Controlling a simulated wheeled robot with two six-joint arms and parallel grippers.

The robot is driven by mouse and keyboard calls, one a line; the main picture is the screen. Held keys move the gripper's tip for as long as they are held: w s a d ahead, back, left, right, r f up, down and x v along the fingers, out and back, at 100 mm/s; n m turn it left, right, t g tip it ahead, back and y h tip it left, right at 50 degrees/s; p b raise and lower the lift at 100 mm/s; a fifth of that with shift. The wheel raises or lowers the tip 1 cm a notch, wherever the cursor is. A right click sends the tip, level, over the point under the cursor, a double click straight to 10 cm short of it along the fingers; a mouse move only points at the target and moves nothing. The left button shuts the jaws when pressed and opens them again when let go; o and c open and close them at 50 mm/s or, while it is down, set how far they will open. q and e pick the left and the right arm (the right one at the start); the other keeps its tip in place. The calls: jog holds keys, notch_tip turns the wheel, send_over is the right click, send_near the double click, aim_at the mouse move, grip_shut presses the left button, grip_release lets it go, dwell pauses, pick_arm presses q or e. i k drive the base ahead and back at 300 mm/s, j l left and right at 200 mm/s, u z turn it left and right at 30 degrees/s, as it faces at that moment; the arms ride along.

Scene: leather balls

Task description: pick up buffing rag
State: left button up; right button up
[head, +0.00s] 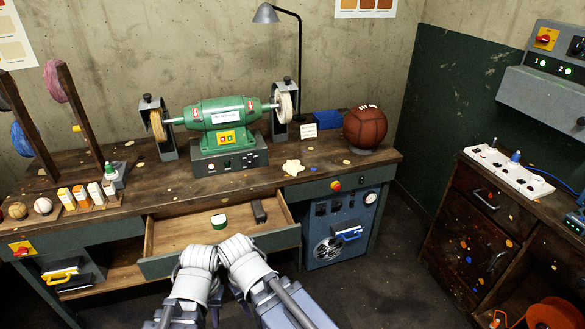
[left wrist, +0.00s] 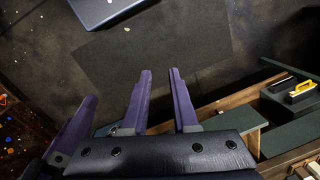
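A cream-coloured, irregular flat cloth (head: 293,167), which looks like the buffing rag, lies on the bench top right of the green buffing machine. My left gripper (head: 190,314) is low at the bottom of the head view, in front of the open drawer and well away from the cloth. In the left wrist view, two purple fingers of my left gripper (left wrist: 160,85) stand apart with nothing between them. Another purple finger shows at left there; I cannot tell whose. My right arm reaches in from the bottom in the head view; its fingertips are not clear.
An open drawer (head: 160,266) holds a green-and-white item (head: 219,221) and a dark block (head: 259,211). The buffing machine (head: 221,113) stands behind it. A brown leather ball (head: 365,126) and a small white card (head: 308,130) are near the cloth. A blue cabinet (head: 340,222) is below.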

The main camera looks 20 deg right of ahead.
aim_at(292, 167)
jog(key=i+l, duration=0.25)
jog(key=i, duration=0.2)
jog(key=i+l, duration=0.25)
jog(key=i, duration=0.2)
jog(key=z, duration=1.65)
jog(key=i+j, duration=0.05)
